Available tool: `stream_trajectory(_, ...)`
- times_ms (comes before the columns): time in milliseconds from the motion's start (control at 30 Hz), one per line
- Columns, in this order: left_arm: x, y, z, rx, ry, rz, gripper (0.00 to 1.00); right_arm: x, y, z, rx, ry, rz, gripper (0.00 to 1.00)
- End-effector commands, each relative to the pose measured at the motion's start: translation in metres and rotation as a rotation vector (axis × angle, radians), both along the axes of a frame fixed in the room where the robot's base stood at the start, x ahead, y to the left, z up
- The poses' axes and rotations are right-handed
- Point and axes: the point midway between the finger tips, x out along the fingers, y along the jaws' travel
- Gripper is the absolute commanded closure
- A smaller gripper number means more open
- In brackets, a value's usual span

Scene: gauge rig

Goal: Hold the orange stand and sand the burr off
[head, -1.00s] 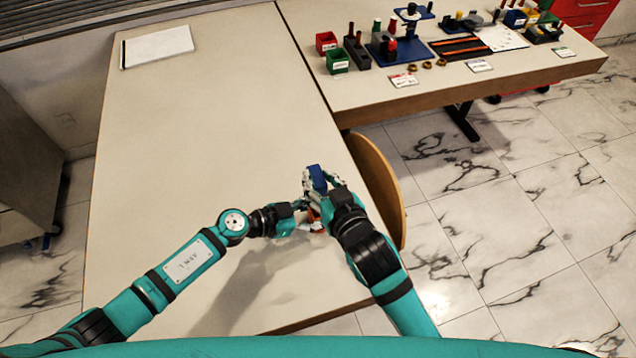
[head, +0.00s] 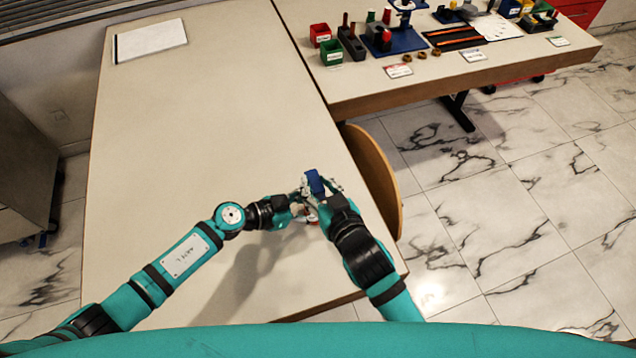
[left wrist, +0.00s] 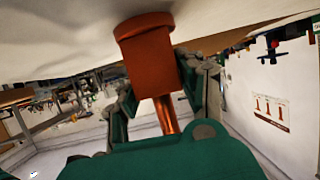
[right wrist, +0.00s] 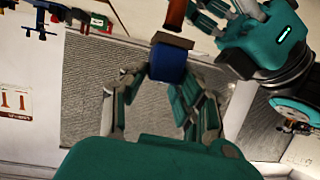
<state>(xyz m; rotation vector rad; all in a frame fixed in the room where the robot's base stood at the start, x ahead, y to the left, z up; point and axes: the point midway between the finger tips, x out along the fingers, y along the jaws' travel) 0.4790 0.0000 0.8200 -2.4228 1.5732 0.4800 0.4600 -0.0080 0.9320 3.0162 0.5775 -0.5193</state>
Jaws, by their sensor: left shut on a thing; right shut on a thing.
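The orange stand shows in the left wrist view (left wrist: 150,65) with a wide round cap, a thick body and a thinner stem. In the head view my left gripper (head: 300,207) is shut on it above the table, near the right edge. My right gripper (head: 321,190) is shut on a blue block (head: 314,183), just beside the left one. In the right wrist view the blue block (right wrist: 168,62) has a thin brown face, and the stand's end (right wrist: 176,14) is right at that face. I cannot tell whether they touch. The burr cannot be made out.
The pale table (head: 200,120) is mostly clear, with a white pad (head: 150,40) at its far left. A curved wooden chair back (head: 375,180) stands close by its right edge. A second table (head: 440,85) at the back right holds bins, tools and several small parts.

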Motion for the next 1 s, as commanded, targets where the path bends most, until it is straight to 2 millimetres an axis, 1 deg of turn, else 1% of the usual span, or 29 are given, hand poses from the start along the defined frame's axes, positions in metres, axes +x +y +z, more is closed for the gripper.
stream_trajectory(33, -0.0009, 0.0007, -0.0025, 0.003, 0.003, 0.001, 0.96, 0.0000, 0.0000, 0.0000, 0.000, -0.001, 0.000, 1.00)
stream_trajectory(467, -0.0009, 0.0007, -0.0025, 0.003, 0.003, 0.001, 0.96, 0.0001, 0.0001, -0.0008, 0.000, 0.000, 0.000, 1.00)
stream_trajectory(1000, -0.0010, 0.0007, -0.0025, 0.003, 0.004, 0.000, 0.96, 0.0003, 0.0000, -0.0090, 0.000, 0.000, 0.000, 1.00)
